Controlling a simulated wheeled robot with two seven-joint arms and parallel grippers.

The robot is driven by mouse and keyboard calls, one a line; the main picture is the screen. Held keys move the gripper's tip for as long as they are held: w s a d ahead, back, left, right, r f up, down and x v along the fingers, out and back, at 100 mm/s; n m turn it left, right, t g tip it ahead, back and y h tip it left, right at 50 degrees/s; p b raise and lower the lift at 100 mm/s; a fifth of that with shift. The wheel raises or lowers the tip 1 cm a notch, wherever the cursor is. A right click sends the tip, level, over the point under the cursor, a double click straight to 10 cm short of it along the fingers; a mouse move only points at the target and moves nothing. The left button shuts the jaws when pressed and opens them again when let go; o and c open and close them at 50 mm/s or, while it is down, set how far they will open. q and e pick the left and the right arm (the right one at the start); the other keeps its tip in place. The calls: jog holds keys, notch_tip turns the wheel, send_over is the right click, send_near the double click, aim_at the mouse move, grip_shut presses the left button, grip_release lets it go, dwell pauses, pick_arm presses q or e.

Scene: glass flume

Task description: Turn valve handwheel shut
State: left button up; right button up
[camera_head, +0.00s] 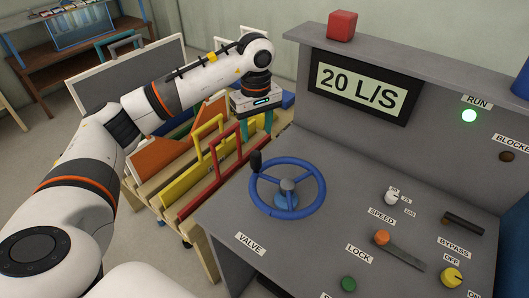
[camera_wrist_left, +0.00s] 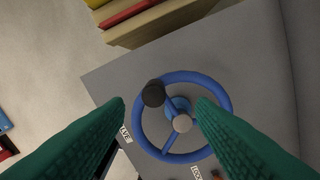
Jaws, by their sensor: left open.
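The valve handwheel (camera_head: 287,198) is a blue spoked ring with a grey hub, lying on the sloping grey console above a VALVE label (camera_head: 250,243). Its black knob (camera_head: 255,161) stands on the rim at the upper left. My left gripper (camera_head: 255,128) has green fingers, hangs empty behind and above the wheel, and does not touch it. In the left wrist view the open fingers (camera_wrist_left: 160,105) lie on either side of the handwheel (camera_wrist_left: 178,106), with the black knob (camera_wrist_left: 153,93) between them, near the left finger. My right gripper is out of view.
The display (camera_head: 362,88) reads 20 L/S, and the RUN lamp (camera_head: 469,116) glows green. A LOCK lever (camera_head: 400,250) with an orange knob, a SPEED knob (camera_head: 391,198) and a yellow knob (camera_head: 452,277) sit right of the wheel. A rack of coloured frames (camera_head: 185,165) stands left of the console.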

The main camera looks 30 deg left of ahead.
aim_at(255, 153)
pick_arm(q)
jog(key=f, duration=0.1)
jog(key=s+f+p, duration=0.1)
jog(key=s+f, duration=0.1)
jog(key=shift+d+f+p, duration=0.1)
jog(key=shift+f+p, duration=0.25)
jog(key=f, duration=0.1)
jog(key=f+p, duration=0.1)
jog(key=f, duration=0.1)
jog(key=shift+w+f, duration=0.3)
jog(key=shift+w, duration=0.1)
notch_tip(255, 153, down, 2)
jog(key=shift+w+f+p, duration=0.1)
jog(key=shift+f+p, duration=0.15)
jog(key=shift+p, duration=0.15)
jog(key=shift+f, duration=0.65)
jog(key=shift+c, duration=0.9)
grip_shut()
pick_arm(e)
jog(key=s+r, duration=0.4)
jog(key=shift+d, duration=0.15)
